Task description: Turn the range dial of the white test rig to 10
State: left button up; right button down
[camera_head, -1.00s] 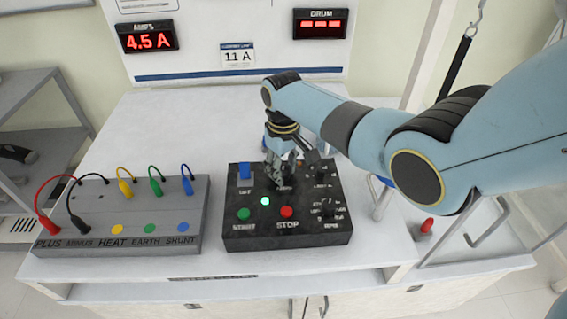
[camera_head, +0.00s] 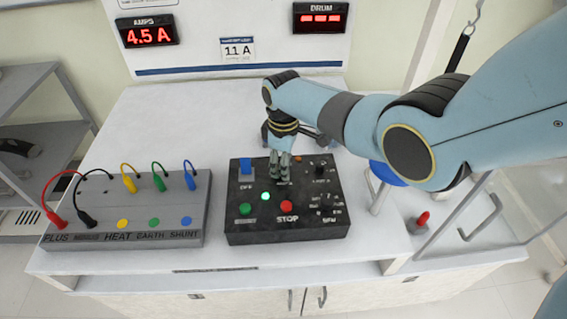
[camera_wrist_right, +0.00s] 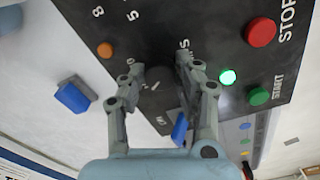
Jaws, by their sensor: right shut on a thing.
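The white test rig (camera_head: 160,105) carries a black control box (camera_head: 287,236) on its top. My right gripper (camera_head: 281,178) points down at the middle of this box, and its fingers hide what is under them in the head view. In the right wrist view, the two fingertips of this gripper (camera_wrist_right: 160,68) close on the sides of a dark dial (camera_wrist_right: 155,82) with a small pale mark. I cannot read the dial's setting; parts of a printed scale show nearby. My left gripper is not in view.
A blue switch (camera_head: 245,167), a lit green lamp (camera_head: 265,196), a green start button (camera_head: 245,210) and a red stop button (camera_head: 286,207) sit close to the gripper. A grey terminal block (camera_head: 125,240) with coloured cables stands left. The amps display (camera_head: 148,38) reads 4.5 A.

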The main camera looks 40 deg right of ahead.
dwell(0.3)
jog(key=c, duration=0.9)
grip_release()
jog(key=shift+c, duration=0.2)
notch_tip(320, 180, up, 12)
